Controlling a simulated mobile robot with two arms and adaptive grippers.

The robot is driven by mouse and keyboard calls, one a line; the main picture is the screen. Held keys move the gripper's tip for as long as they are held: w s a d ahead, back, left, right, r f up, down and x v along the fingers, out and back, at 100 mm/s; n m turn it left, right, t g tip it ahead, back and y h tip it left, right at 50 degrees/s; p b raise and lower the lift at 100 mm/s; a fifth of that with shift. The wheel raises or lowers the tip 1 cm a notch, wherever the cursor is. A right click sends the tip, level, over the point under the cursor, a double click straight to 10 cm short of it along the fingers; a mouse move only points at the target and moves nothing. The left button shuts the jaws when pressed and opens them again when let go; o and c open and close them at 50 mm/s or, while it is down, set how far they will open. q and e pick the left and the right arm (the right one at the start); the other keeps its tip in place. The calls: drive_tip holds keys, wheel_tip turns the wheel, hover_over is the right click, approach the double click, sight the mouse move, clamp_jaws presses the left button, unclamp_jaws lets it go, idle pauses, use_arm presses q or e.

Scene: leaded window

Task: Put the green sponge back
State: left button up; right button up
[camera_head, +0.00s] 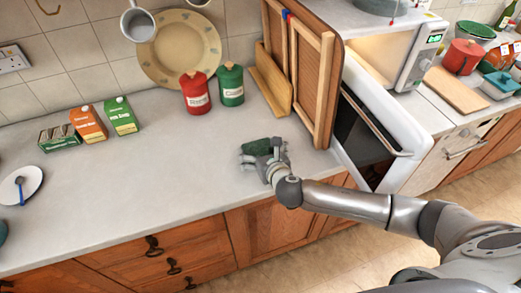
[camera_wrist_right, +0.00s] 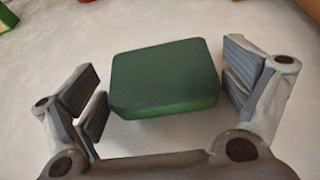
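The green sponge (camera_head: 257,147) lies on the grey worktop, in front of the wooden boards. In the right wrist view the dark green sponge (camera_wrist_right: 165,78) sits between the spread fingers, with a gap on each side. My right gripper (camera_head: 262,158) is at the sponge in the head view, its arm coming in from the lower right. In the right wrist view my right gripper (camera_wrist_right: 165,95) is open, and its fingers do not appear to touch the sponge. My left gripper is not in either view.
Red (camera_head: 195,92) and green (camera_head: 230,84) canisters stand behind the sponge. Cartons (camera_head: 122,116) and a white plate (camera_head: 20,185) are at left. The worktop (camera_head: 160,175) between is clear.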

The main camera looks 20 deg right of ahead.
drive_tip(key=shift+s+r, duration=0.1)
idle(0.3)
drive_tip(key=b+v, duration=0.1)
drive_tip(key=v, duration=1.1)
